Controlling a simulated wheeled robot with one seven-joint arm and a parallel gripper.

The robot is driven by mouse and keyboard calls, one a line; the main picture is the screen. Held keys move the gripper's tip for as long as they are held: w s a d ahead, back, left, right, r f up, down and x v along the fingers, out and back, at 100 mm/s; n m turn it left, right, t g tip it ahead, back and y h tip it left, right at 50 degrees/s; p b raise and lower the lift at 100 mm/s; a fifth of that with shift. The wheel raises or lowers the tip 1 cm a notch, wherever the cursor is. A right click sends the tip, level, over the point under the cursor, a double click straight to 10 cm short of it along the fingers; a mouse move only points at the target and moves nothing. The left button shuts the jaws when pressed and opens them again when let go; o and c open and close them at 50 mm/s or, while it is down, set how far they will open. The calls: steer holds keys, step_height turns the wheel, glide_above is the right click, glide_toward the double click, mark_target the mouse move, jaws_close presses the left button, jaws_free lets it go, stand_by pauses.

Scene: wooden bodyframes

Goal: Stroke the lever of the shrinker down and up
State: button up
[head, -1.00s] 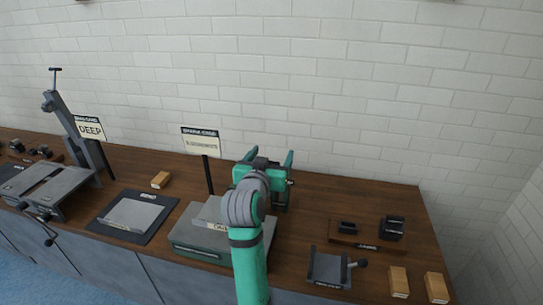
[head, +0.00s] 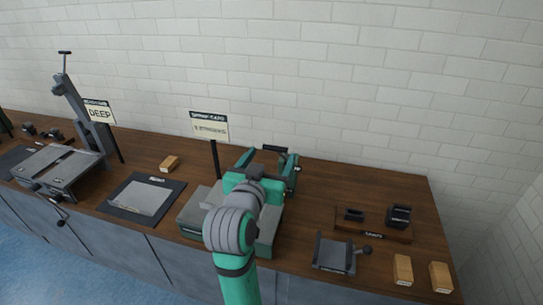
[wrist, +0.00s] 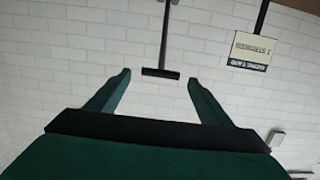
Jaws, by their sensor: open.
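The shrinker's lever shows in the wrist view as a thin rod with a dark crossbar handle (wrist: 160,73) at its end. The handle lies between my fingertips, with a gap on both sides. My gripper (wrist: 158,80) is open and empty. In the head view my gripper (head: 268,160) reaches over the bench, and the dark handle (head: 272,148) shows between its fingers. The grey-green shrinker base (head: 192,222) stands below my arm. My arm hides much of the shrinker and the lever's lower part.
A sign on a black post (head: 210,127) stands just left of my gripper. A dark mat with a grey plate (head: 143,198) and a grey machine (head: 75,120) are further left. A small grey fixture (head: 333,253) and wooden blocks (head: 403,269) are at right. A brick wall is behind.

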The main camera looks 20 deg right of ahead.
steer(key=shift+d+f, duration=0.15)
steer(key=c, duration=0.8)
steer(key=s+d+f+h, duration=0.1)
steer(key=s+d+f+n+h, duration=0.1)
steer(key=shift+s+d+f+n+h, duration=0.2)
steer(key=shift+s+d+n+h, duration=0.1)
steer(key=shift+h, duration=0.1)
jaws_close()
steer(key=s+a+f+n+t, duration=0.6)
steer(key=s+a+n, duration=0.15)
steer(key=n, duration=0.85)
steer(key=d+x, duration=0.1)
steer(key=x, duration=1.3)
steer(key=shift+s+h, duration=0.2)
steer(key=shift+h, duration=0.2)
